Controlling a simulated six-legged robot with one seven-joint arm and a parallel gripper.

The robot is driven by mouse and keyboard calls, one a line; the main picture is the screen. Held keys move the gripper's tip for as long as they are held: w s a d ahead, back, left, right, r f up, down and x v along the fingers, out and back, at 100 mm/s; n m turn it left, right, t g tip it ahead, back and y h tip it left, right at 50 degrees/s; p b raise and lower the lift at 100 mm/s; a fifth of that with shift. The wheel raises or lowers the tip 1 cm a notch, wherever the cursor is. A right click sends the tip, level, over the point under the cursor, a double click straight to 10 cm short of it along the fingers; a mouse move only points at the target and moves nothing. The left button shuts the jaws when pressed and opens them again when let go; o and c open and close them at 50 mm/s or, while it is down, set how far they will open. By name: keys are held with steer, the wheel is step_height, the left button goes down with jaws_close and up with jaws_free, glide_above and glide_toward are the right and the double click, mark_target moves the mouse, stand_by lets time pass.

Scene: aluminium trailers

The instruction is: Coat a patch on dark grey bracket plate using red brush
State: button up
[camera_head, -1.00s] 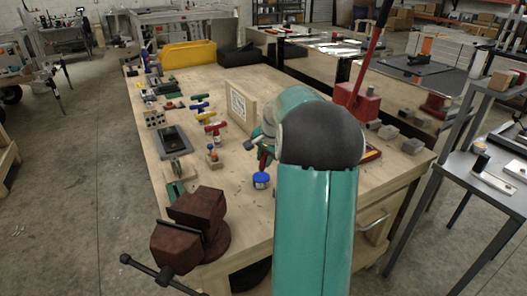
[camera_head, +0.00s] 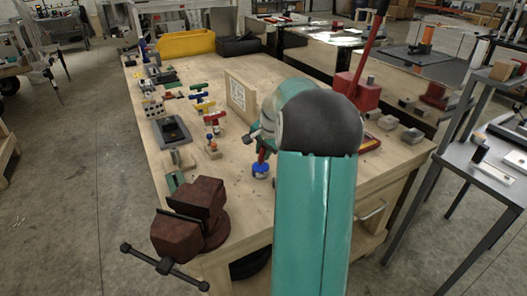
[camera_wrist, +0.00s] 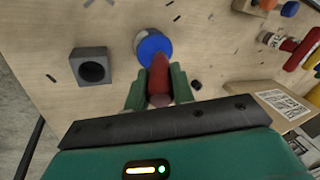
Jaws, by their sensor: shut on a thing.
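My gripper (camera_wrist: 157,88) is shut on the red brush (camera_wrist: 159,75), with one green finger on each side of the handle. The brush points at the blue pot (camera_wrist: 152,46), and its far end overlaps the pot in the wrist view. In the head view the brush (camera_head: 262,157) stands over the pot (camera_head: 261,169); its bristles are hidden, so I cannot tell how deep they are. A dark grey plate (camera_head: 172,130), likely the bracket plate, lies on the bench to the left of the pot.
A dark red vise (camera_head: 190,225) stands at the bench's near left corner. A grey block with a round hole (camera_wrist: 90,66) is beside the pot. Coloured tools (camera_head: 203,104) and an upright wooden board (camera_head: 241,98) stand farther back. Bare bench top (camera_head: 235,190) surrounds the pot.

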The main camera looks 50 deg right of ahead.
steer(key=shift+f, duration=0.6)
stand_by(0.9)
steer(key=shift+r, duration=3.55)
